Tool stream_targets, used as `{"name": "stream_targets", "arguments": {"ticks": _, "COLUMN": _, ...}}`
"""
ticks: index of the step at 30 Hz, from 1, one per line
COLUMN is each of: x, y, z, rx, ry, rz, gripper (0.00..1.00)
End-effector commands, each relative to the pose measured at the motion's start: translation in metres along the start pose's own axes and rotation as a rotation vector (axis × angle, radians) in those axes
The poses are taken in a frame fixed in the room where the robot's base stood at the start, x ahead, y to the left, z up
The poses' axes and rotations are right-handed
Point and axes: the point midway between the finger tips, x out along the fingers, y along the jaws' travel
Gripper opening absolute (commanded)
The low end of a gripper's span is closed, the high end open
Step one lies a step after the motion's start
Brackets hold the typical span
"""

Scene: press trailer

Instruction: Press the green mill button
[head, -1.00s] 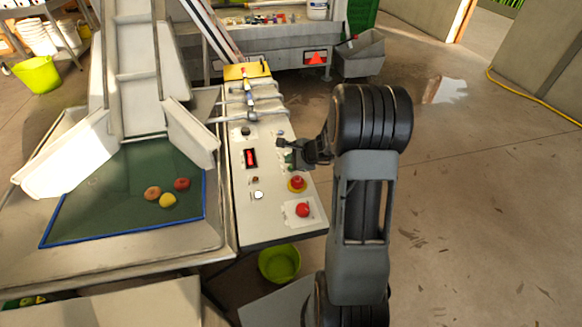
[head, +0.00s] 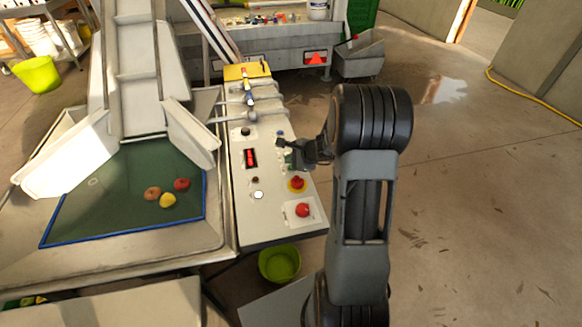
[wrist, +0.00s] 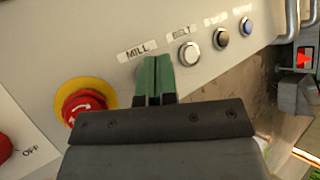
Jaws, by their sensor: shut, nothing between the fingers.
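The control panel (head: 262,215) is a pale sloping surface left of my arm in the head view. In the wrist view the MILL label (wrist: 137,50) is just beyond my fingertips. The mill button under that label is mostly or wholly hidden behind my fingers, so I cannot tell whether they touch it. My gripper (wrist: 157,62) is shut, with its two green fingers together and nothing between them. In the head view my gripper (head: 289,158) is over the panel's right side.
A red emergency knob on a yellow ring (wrist: 85,105) is left of my fingers. A white button (wrist: 189,53) under BELT, a dark button (wrist: 221,38) and a blue button (wrist: 246,26) run to the right. A red OFF knob (wrist: 5,147) is at the left edge.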

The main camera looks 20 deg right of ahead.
Motion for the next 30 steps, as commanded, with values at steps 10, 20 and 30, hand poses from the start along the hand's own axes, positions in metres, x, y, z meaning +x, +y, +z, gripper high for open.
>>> {"name": "stream_targets", "arguments": {"ticks": 10, "x": 0.0041, "y": 0.0031, "z": -0.0031, "rx": 0.000, "ry": 0.000, "rz": 0.000, "gripper": 0.00}}
{"name": "stream_targets", "arguments": {"ticks": 20, "x": 0.0056, "y": 0.0045, "z": -0.0043, "rx": 0.001, "ry": 0.000, "rz": 0.000, "gripper": 0.00}}
{"name": "stream_targets", "arguments": {"ticks": 30, "x": 0.0061, "y": 0.0048, "z": -0.0047, "rx": 0.000, "ry": 0.000, "rz": 0.000, "gripper": 0.00}}
